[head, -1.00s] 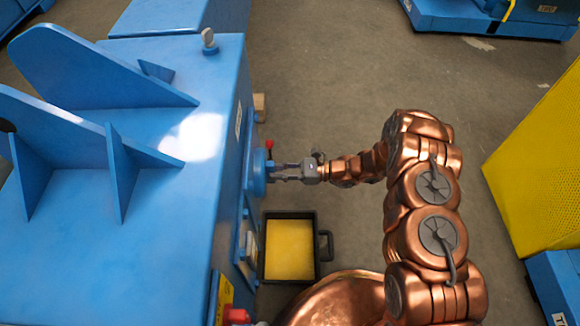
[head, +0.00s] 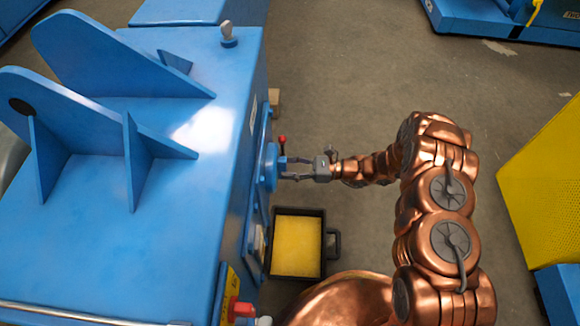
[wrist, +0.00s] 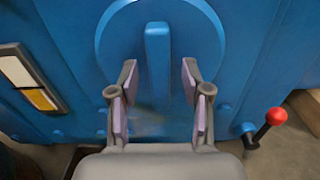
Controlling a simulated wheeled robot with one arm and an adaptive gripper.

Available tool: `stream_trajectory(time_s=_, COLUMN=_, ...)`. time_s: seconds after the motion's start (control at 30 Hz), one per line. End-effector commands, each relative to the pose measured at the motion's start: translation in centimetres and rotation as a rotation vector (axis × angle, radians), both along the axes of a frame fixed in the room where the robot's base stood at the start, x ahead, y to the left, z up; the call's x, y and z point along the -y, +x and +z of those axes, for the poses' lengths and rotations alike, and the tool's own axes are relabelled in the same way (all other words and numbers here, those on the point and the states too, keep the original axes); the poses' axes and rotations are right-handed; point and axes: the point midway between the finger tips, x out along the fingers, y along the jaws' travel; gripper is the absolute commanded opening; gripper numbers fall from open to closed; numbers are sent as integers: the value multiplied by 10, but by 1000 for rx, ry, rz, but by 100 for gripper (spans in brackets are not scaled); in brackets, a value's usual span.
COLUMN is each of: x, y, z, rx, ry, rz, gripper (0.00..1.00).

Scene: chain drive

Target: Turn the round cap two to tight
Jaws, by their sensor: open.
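The round blue cap (wrist: 112,45) is on the side of the blue machine, with a raised upright bar (wrist: 157,62) across its middle. In the head view the cap (head: 270,167) is seen edge-on on the machine's right side. My gripper (wrist: 158,80) is open, with one finger pad on each side of the bar and gaps showing on both sides. In the head view my gripper (head: 285,168) reaches left to the cap. I cannot tell whether the pads touch the cap's face.
A red-knobbed lever (wrist: 275,117) sticks out to the right below the cap. A sight window (wrist: 32,78) is at the left. A black tray (head: 323,262) with yellow contents stands on the floor below.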

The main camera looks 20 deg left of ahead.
Motion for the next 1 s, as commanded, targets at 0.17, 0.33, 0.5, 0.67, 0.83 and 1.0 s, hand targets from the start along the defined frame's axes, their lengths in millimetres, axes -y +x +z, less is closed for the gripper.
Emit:
stream_trajectory(time_s=0.17, x=7, y=2, z=0, rx=1, ry=0, rz=-1, gripper=48)
stream_trajectory(time_s=0.33, x=31, y=10, z=1, rx=2, ry=1, rz=-5, gripper=48)
stream_trajectory(time_s=0.5, x=63, y=20, z=0, rx=4, ry=1, rz=-4, gripper=48)
stream_trajectory(time_s=0.67, x=89, y=27, z=-1, rx=2, ry=-2, rz=-4, gripper=48)
stream_trajectory(time_s=0.83, x=108, y=32, z=0, rx=0, ry=0, rz=-3, gripper=48)
stream_trajectory(time_s=1.0, x=115, y=34, z=0, rx=-1, ry=1, rz=-1, gripper=48)
